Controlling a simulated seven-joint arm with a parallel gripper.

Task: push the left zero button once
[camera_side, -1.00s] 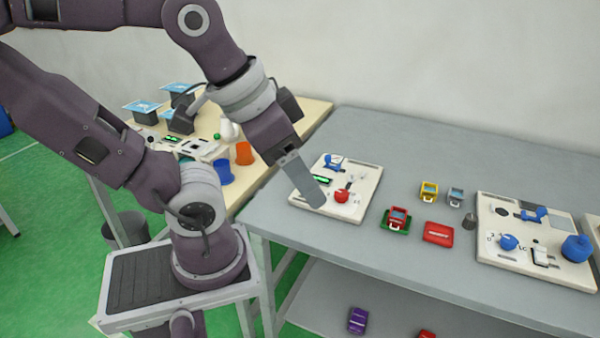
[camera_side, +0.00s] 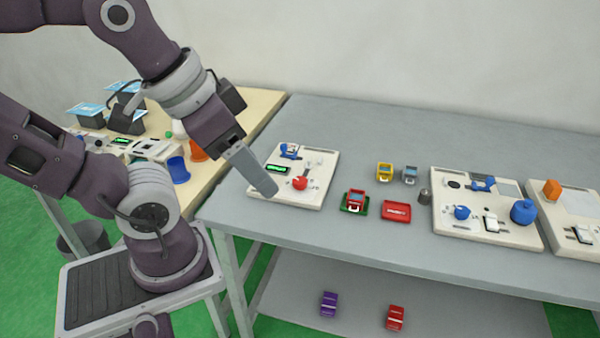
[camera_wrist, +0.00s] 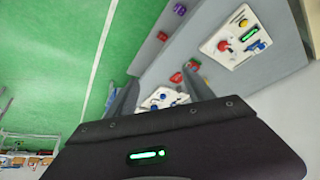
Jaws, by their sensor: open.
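A cream panel (camera_side: 316,190) near the left end of the grey table carries a red round knob (camera_side: 300,183), a green-lit display (camera_side: 277,169) and a blue part (camera_side: 289,151). It also shows in the wrist view (camera_wrist: 226,53), with a yellow part (camera_wrist: 243,23). I cannot make out which part is the zero button. My gripper (camera_side: 268,188) hangs tilted at the panel's left front side and hides part of it; height and contact are unclear. In the wrist view its two fingers (camera_wrist: 160,76) are apart, with nothing held between them.
A second cream panel (camera_side: 485,236) with blue knobs and a third panel (camera_side: 573,237) stand right. A red car on a green base (camera_side: 354,202), a red box (camera_side: 396,211) and small yellow (camera_side: 385,171) and grey items lie between. A wooden table (camera_side: 265,105) adjoins left.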

